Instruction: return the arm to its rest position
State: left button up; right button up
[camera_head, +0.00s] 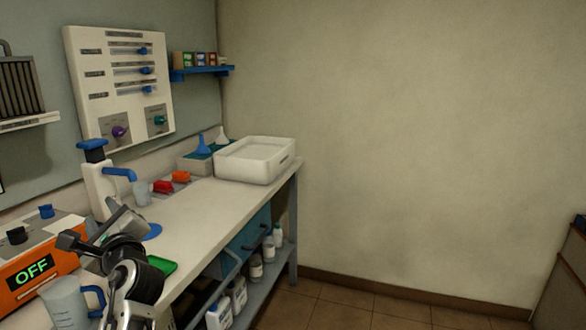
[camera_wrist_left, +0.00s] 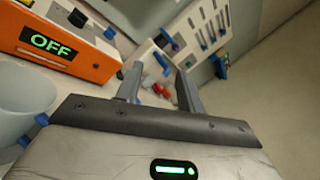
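My left arm comes in from the bottom left of the head view, with the left gripper (camera_head: 92,224) over the near end of the white bench (camera_head: 205,218). In the left wrist view the two fingers of the left gripper (camera_wrist_left: 160,72) stand apart with nothing held between them. The gripper is beside the orange box with an OFF display (camera_head: 32,272) and above a clear jug with a blue handle (camera_head: 66,304). My right gripper is not in view.
A white dispenser with a blue top (camera_head: 100,185) stands behind the gripper. A clear cup (camera_head: 142,193), red pieces (camera_head: 162,187), a green tray (camera_head: 162,265) and a white basin (camera_head: 255,160) are on the bench. Open floor (camera_head: 345,308) lies to the right.

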pick_arm(q)
jog(key=s+d+f+n+h+b, duration=0.1)
jog(key=s+d+f+n+h, duration=0.3)
jog(key=f, duration=0.8)
jog(key=s+d+f+n+h+b, duration=0.2)
jog(key=s+d+f+h, duration=0.3)
jog(key=f, duration=0.6)
jog(key=s+d+f+n+g+h+b, duration=0.1)
jog(key=s+d+f+n+h, duration=0.3)
jog(key=s, duration=0.5)
jog(key=s+d+f+n+g+h+b, duration=0.1)
jog(key=s+d+f+n+h, duration=0.3)
jog(key=s+d+f+n, duration=0.4)
jog(key=shift+s+d+f+g, duration=0.2)
jog(key=shift+s+d+g, duration=0.3)
jog(key=shift+d, duration=0.25)
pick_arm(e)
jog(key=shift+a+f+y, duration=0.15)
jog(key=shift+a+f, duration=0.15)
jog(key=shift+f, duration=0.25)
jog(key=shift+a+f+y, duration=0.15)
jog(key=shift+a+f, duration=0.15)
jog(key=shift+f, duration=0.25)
pick_arm(q)
jog(key=shift+w, duration=0.1)
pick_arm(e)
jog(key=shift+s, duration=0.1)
